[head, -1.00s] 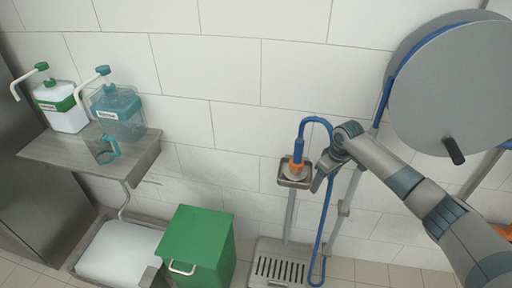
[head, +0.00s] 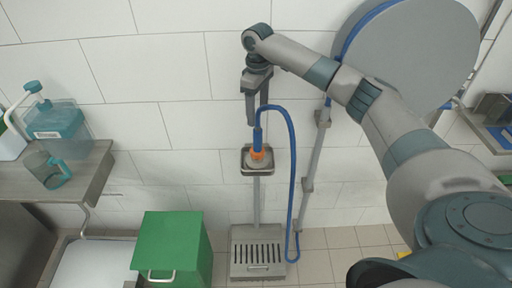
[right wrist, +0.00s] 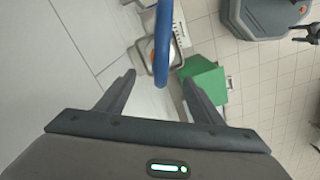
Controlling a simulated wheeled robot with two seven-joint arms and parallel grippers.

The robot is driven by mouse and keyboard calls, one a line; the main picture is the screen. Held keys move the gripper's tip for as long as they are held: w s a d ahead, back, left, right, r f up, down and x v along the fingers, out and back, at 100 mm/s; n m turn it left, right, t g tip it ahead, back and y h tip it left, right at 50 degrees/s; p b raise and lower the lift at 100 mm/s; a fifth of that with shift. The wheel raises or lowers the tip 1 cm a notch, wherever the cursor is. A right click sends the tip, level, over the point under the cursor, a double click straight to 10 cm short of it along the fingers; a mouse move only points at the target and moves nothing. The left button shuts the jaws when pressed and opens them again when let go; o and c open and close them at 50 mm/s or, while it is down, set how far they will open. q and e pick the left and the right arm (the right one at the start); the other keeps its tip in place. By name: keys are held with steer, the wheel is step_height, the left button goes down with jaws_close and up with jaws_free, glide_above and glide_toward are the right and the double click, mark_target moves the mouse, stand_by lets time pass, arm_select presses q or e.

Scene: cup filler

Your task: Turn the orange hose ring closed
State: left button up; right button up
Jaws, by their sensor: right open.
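The orange hose ring (head: 257,154) sits at the lower end of the blue hose (head: 290,150), just above a small metal wall holder (head: 256,172). Part of the ring also shows in the right wrist view (right wrist: 150,52), behind the hose. My right gripper (head: 257,116) points down from above the ring, close to the upper hose end. In the right wrist view its two fingers are spread apart. The blue hose passes across the gap between them, with the ring beyond the fingertips. Nothing is gripped. My left gripper is not in view.
A large grey hose reel (head: 420,50) is on the wall at upper right. A green bin (head: 172,245) stands below left of the ring, beside a slotted floor unit (head: 257,255). A shelf (head: 95,175) at left holds a teal container (head: 60,130) and a jug (head: 48,170).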

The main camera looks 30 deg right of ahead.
mark_target(257, 147)
step_height(257, 147, down, 17)
steer(key=p, duration=0.4)
steer(key=shift+f, duration=0.15)
stand_by(0.3)
